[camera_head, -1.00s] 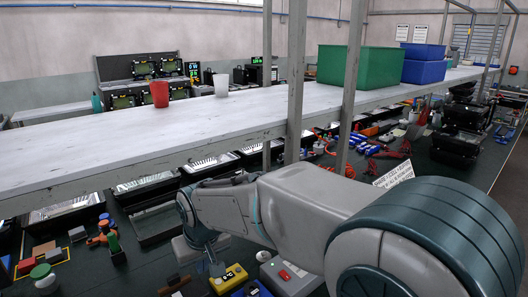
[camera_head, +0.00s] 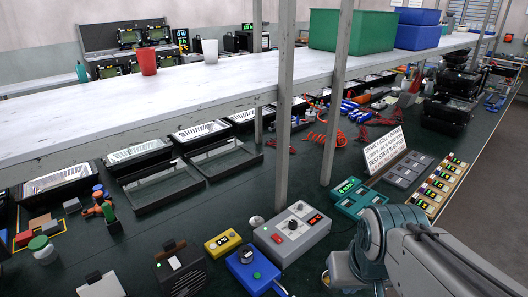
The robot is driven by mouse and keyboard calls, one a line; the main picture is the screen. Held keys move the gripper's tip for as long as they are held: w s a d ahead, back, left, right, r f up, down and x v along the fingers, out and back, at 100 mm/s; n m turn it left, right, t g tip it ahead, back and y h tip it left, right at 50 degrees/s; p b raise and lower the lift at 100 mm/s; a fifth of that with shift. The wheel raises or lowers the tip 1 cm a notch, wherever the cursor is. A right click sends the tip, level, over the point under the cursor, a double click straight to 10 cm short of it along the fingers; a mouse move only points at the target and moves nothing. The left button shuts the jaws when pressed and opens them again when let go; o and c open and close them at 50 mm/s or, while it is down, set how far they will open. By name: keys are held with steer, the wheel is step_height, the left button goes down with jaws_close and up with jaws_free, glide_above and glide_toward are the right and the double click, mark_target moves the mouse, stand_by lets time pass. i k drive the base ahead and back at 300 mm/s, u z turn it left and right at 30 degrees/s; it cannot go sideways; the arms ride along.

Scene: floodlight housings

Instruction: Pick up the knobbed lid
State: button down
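A small pale round piece (camera_head: 255,221) lies on the dark green bench between the yellow box and the grey control box. It may be the knobbed lid, but it is too small to make out a knob. My arm comes in at the lower right. My gripper's fingers do not show.
A yellow box (camera_head: 222,243), a blue box (camera_head: 251,270) and a grey control box (camera_head: 292,234) stand close around the pale piece. Metal posts (camera_head: 284,110) and the white shelf (camera_head: 190,95) rise over the bench. Empty black frames (camera_head: 160,186) lie behind.

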mark_target(256, 221)
steer(key=u, duration=0.05)
steer(key=k, duration=0.5)
steer(key=z, duration=1.05)
steer(key=i, duration=0.8)
steer(key=u, duration=1.8)
